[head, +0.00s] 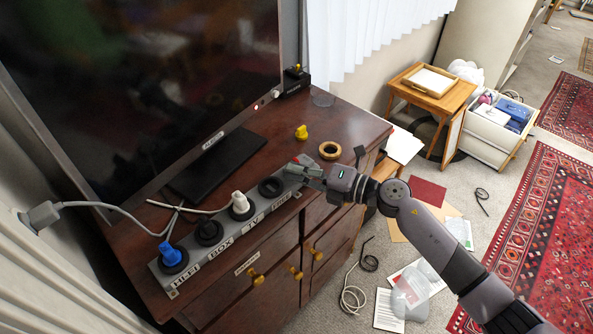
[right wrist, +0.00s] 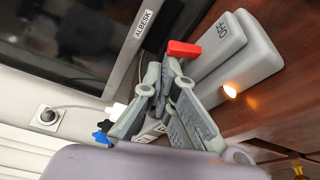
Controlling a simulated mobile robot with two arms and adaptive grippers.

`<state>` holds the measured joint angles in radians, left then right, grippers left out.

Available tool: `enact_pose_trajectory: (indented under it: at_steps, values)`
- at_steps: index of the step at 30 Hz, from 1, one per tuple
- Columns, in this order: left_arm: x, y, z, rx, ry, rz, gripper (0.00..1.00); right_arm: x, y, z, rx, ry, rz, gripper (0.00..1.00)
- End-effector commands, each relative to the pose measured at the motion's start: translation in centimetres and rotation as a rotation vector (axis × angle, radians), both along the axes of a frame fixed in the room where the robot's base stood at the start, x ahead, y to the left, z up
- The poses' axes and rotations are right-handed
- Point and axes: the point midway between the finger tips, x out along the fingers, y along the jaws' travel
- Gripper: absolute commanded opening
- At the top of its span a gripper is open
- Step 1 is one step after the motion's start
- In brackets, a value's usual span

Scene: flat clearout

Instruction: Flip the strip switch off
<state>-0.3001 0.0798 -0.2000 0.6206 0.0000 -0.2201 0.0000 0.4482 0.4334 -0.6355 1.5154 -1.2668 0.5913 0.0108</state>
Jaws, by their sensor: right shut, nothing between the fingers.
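The grey power strip (head: 222,232) lies along the front edge of the brown cabinet top. It carries a blue plug (head: 172,256), a black plug (head: 208,232) and a white plug (head: 240,204), plus an empty socket (head: 270,187). My left gripper is out of view.
A large dark screen (head: 140,80) stands behind the strip. A yellow object (head: 301,132) and a tape roll (head: 330,150) lie near my right gripper. A white cord runs to the wall plug (head: 40,216). Papers and cables lie on the floor; a wooden stool (head: 432,88) stands behind.

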Motion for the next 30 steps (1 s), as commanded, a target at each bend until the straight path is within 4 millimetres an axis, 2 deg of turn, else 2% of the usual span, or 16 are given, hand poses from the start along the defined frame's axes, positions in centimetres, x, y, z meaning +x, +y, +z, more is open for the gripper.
enact_pose_trajectory:
  at_steps: [14,30]
  values:
    - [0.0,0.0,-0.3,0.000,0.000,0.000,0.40,0.3,-0.2,0.4,0.081,0.080,0.000,0.00]
    - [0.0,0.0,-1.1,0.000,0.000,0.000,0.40,1.3,-1.3,1.2,0.360,0.359,0.000,0.00]
